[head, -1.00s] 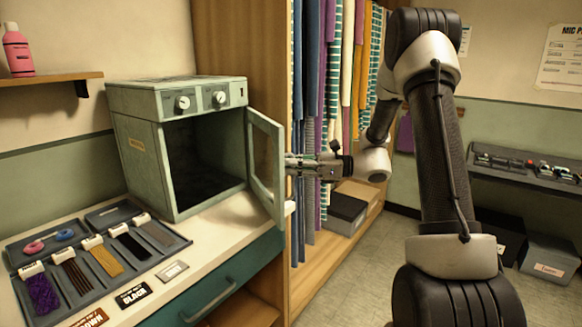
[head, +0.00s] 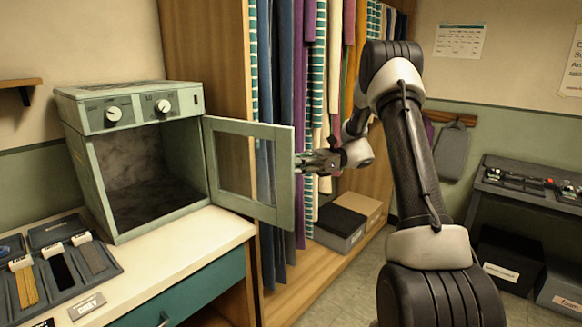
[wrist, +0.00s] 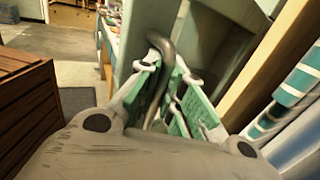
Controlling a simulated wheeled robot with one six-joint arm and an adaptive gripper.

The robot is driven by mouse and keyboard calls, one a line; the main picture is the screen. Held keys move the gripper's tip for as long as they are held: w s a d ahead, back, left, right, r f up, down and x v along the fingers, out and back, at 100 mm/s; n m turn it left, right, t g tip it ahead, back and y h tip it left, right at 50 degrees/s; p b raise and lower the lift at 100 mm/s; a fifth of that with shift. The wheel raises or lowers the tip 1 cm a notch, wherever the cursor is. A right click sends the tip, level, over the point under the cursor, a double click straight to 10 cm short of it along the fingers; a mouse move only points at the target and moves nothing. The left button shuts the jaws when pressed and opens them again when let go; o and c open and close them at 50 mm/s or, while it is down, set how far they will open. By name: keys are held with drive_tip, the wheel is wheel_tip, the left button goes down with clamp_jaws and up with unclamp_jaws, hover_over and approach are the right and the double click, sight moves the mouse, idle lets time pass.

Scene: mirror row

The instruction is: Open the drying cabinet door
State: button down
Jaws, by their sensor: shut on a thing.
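The pale green drying cabinet (head: 110,92) stands on the counter at the left of the head view, with two knobs on its front. Its windowed door (head: 284,195) stands wide open, swung out to the right on its right-hand hinge side, and the dark interior (head: 155,175) shows. My gripper (head: 304,163) is at the free edge of the door. In the wrist view my gripper (wrist: 168,78) is shut on the curved grey door handle (wrist: 166,60), which lies between the green-padded fingers. The handle is hidden in the head view.
The white counter (head: 185,245) has a teal drawer below and sample trays (head: 65,265) at left. Hanging cloths (head: 285,120) are close behind the door. Boxes (head: 340,225) lie low behind my arm. A side bench (head: 530,195) stands at right.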

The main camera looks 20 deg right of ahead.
drive_tip(key=shift+w+d+g, duration=0.15)
drive_tip(key=shift+d+g, duration=0.1)
drive_tip(key=shift+g, duration=0.05)
drive_tip(key=c, duration=1.5)
unclamp_jaws()
drive_tip(key=d, duration=0.7)
drive_tip(key=shift+w+d, duration=0.25)
drive_tip(key=shift+n, duration=0.3)
